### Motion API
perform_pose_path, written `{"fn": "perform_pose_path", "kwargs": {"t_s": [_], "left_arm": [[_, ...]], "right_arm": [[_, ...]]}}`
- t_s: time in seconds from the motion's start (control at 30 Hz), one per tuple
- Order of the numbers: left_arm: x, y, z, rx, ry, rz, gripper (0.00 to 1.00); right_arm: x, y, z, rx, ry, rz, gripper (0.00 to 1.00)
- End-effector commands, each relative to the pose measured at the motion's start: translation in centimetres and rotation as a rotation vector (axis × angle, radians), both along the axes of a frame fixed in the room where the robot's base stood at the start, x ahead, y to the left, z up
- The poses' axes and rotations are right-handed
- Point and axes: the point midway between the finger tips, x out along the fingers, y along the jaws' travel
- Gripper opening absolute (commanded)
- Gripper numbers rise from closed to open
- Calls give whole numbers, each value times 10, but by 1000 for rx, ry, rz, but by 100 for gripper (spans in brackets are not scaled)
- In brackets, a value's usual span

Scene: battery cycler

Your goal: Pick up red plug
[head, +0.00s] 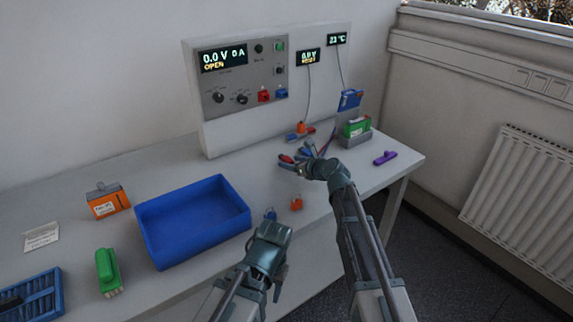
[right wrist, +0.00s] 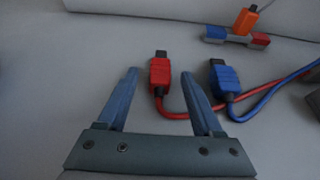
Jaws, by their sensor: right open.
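The red plug (right wrist: 160,73) lies on the grey table in the right wrist view, its dark tip facing away and a red cable trailing right. It also shows in the head view (head: 286,158), beside the right gripper's fingers. My right gripper (right wrist: 160,72) is open; the plug lies between the lines of its fingers, nearer the right finger. No grip on it shows. The blue plug (right wrist: 224,76) lies just right of the right finger. My left gripper (head: 271,216) is low in the middle of the head view, its fingers mostly hidden.
A red and blue bar with an orange probe (right wrist: 245,22) lies behind the plugs. The cycler panel (head: 243,80) stands at the back. A holder (head: 356,139) stands right of the gripper.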

Motion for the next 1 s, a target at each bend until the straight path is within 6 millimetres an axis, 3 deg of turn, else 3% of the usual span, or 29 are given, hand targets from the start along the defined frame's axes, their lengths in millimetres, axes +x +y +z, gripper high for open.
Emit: {"fn": "perform_pose_path", "kwargs": {"t_s": [0.27,0.6,0.67,1.0], "left_arm": [[0,0,-3,0,0,0,50],[0,0,-3,0,0,0,50],[0,0,-3,0,0,0,50],[0,0,-3,0,0,0,50]], "right_arm": [[6,4,-3,0,0,-1,68],[5,4,-3,0,0,-1,8],[5,4,-3,0,0,-1,0],[6,4,-3,0,0,-1,0]]}}
